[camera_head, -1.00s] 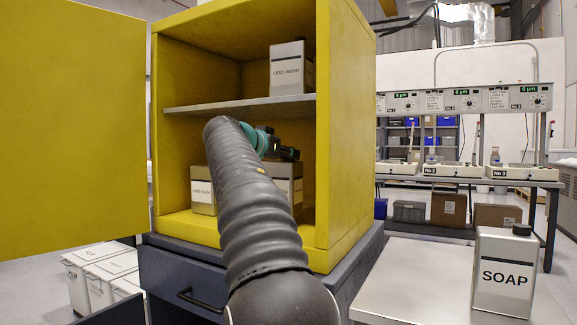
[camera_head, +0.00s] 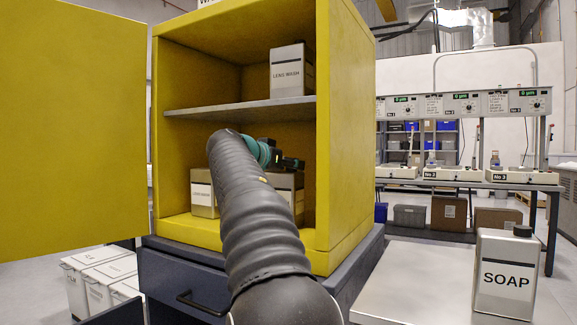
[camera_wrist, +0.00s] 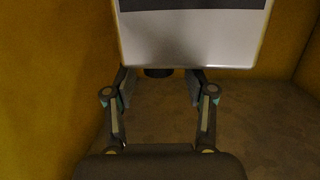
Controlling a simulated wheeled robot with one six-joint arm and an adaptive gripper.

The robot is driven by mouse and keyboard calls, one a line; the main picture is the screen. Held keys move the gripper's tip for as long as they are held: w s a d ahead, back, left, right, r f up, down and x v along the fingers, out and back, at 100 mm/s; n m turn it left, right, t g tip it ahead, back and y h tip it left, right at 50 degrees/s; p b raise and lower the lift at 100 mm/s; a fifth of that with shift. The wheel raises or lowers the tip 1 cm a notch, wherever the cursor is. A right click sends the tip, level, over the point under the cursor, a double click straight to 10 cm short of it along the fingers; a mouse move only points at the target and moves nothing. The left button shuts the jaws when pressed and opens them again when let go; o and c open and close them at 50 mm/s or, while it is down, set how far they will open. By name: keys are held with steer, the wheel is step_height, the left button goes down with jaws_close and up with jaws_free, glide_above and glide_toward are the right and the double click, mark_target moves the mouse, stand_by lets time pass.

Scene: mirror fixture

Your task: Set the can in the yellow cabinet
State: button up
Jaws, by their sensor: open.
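The yellow cabinet (camera_head: 344,150) stands open, its door swung to the left. My gripper (camera_head: 288,163) is inside its lower compartment, partly hidden by my arm. A pale can (camera_head: 287,183) stands there under and behind the gripper, mostly covered by my arm. In the wrist view my gripper (camera_wrist: 160,88) is open, its two fingers spread. A white can with a dark band (camera_wrist: 190,40) is just beyond them, and its dark cap (camera_wrist: 158,72) shows between the fingertips. I cannot tell whether the fingers touch it.
Another can (camera_head: 203,193) stands at lower left inside the cabinet. A LENS WASH can (camera_head: 290,70) is on the grey shelf (camera_head: 240,104). A SOAP can (camera_head: 504,273) stands on the pale table (camera_head: 410,280) at right. White bins (camera_head: 100,275) are on the floor at left.

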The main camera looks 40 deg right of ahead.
steer(key=shift+r, duration=0.15)
steer(key=b+v, duration=0.1)
steer(key=v, duration=1.1)
steer(key=s+a+f+n+y, duration=0.5)
steer(key=s+a+f, duration=0.3)
steer(key=f, duration=0.6)
steer(key=s+a+f+n+y, duration=0.4)
steer(key=s+a+f, duration=0.4)
steer(key=f, duration=0.7)
steer(key=s+a+f+n+t+y, duration=0.1)
steer(key=s+a+f+n+y, duration=0.4)
steer(key=s+a+f, duration=0.4)
step_height(320, 180, down, 6)
steer(key=shift+s+f+n+y, duration=0.15)
steer(key=shift+s+n+y, duration=0.15)
steer(key=shift+s+y, duration=0.45)
steer(key=shift+s, duration=0.15)
